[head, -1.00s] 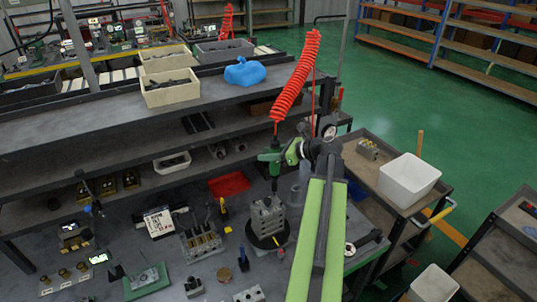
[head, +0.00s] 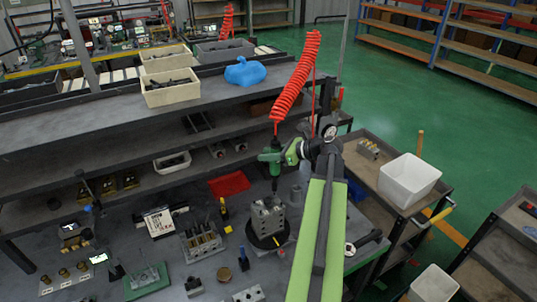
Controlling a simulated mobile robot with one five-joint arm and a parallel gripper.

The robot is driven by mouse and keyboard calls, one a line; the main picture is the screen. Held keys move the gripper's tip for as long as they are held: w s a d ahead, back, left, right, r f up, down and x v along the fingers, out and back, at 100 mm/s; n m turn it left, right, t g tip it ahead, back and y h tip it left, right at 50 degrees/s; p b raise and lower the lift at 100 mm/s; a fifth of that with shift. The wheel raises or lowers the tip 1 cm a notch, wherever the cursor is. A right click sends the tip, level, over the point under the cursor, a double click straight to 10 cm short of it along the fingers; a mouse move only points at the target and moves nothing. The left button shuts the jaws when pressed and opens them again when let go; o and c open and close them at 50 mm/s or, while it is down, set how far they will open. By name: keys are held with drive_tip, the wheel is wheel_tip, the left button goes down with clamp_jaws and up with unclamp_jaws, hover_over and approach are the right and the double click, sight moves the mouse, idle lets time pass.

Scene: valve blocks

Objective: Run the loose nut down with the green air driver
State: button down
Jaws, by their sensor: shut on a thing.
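The green air driver (head: 268,156) hangs from a red coiled hose (head: 298,78) in the middle of the head view. My gripper (head: 293,151) is shut on the driver at the end of my green and black arm. The driver's dark spindle points down and its tip is just above or at the top of a grey valve block (head: 267,216). The block stands on a round black base (head: 266,239). The loose nut is too small to make out, and I cannot tell whether the driver touches it.
Other fixtures and blocks (head: 201,242) stand left on the bench. A red tray (head: 229,184) lies behind. A wrench (head: 367,241) lies at the right edge. A cart with a white bin (head: 409,178) stands to the right. A shelf with bins (head: 168,88) runs behind.

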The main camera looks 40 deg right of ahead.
drive_tip(key=shift+f+b, duration=1.95)
drive_tip(key=shift+b, duration=0.05)
idle(3.4)
drive_tip(key=shift+r, duration=0.1)
idle(0.3)
drive_tip(key=shift+r+p, duration=0.55)
drive_tip(key=shift+p, duration=0.1)
wheel_tip(320, 180, up, 7)
drive_tip(key=p, duration=0.7)
idle(0.4)
